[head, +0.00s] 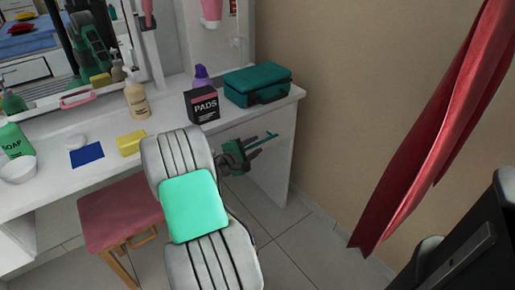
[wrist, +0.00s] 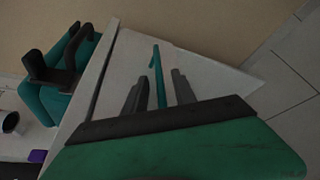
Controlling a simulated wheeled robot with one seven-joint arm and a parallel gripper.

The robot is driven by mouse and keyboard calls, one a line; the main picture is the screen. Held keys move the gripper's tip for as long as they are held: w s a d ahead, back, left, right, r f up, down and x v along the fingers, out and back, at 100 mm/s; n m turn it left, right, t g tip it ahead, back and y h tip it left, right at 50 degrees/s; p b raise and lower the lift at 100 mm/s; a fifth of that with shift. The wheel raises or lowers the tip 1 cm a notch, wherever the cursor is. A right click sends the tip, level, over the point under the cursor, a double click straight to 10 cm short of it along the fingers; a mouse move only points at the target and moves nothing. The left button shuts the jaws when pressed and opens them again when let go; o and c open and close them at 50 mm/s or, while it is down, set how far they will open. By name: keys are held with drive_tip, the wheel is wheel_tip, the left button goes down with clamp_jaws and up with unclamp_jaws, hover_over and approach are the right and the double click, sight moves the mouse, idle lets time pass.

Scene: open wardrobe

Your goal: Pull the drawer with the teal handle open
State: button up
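The teal handle (head: 270,136) is a thin bar on the pale drawer front (head: 276,152), under the right end of the white dressing table. My gripper (head: 258,145) is at the handle, with its dark fingers pointing at the drawer front. In the wrist view the handle (wrist: 155,60) runs between the two fingers of my gripper (wrist: 159,80). The fingers are apart, one on each side of the bar, and a gap seems to show beside it. The drawer looks closed. My arm and gripper body hide part of its front.
A teal case (head: 258,82) and a black PADS box (head: 202,105) stand on the tabletop (head: 168,118) above the drawer. A pink stool (head: 115,212) is at the left, below the table. A red curtain (head: 430,140) hangs at the right. Tiled floor between is clear.

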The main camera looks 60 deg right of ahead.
drive_tip(key=shift+x, duration=1.2)
clamp_jaws()
idle(0.5)
